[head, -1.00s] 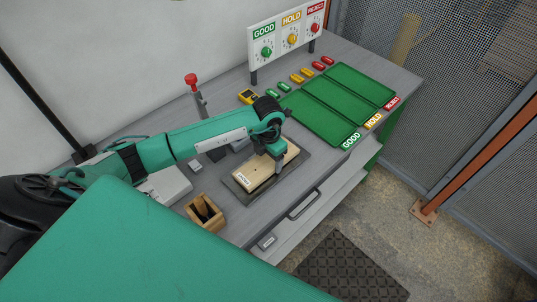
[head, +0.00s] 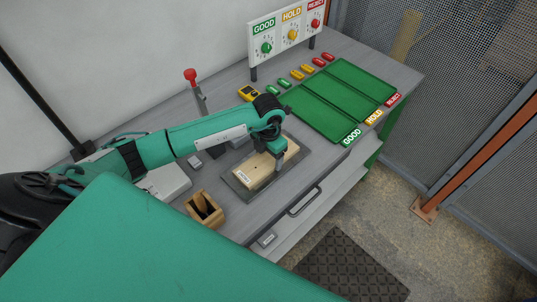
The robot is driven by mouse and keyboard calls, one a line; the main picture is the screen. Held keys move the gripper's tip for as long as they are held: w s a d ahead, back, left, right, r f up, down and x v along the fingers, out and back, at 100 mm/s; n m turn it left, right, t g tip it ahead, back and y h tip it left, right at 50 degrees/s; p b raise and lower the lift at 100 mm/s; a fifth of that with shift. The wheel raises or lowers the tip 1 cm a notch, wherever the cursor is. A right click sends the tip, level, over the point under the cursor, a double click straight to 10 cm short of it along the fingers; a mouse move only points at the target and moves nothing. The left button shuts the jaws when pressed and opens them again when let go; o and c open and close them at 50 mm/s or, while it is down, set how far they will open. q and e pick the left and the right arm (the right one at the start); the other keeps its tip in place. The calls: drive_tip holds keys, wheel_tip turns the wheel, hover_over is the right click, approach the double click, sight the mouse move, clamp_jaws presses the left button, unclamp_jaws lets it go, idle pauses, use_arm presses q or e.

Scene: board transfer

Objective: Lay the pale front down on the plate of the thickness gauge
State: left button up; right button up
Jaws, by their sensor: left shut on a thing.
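The pale front (head: 256,167) is a light wooden board with a small white label at its near left end. It lies over the dark grey plate (head: 237,186) of the thickness gauge; I cannot tell whether it touches the plate all along. My left gripper (head: 278,171) reaches down at the board's right part and is shut on it. The gauge's grey lever with a red knob (head: 190,75) stands behind my left arm, which hides part of the gauge. My right gripper is not in view.
A wooden box (head: 204,209) stands left of the plate. Green trays (head: 322,118) marked GOOD, HOLD and REJECT lie to the right, with coloured tags behind them. A sign with dials (head: 290,34) stands at the back. A yellow device (head: 248,93) lies near the trays.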

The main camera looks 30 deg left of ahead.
use_arm(q)
drive_tip(key=o, duration=1.2)
drive_tip(key=shift+r, duration=0.35)
wheel_tip(320, 180, up, 13)
drive_tip(key=b, duration=0.4)
drive_tip(key=shift+r, duration=0.15)
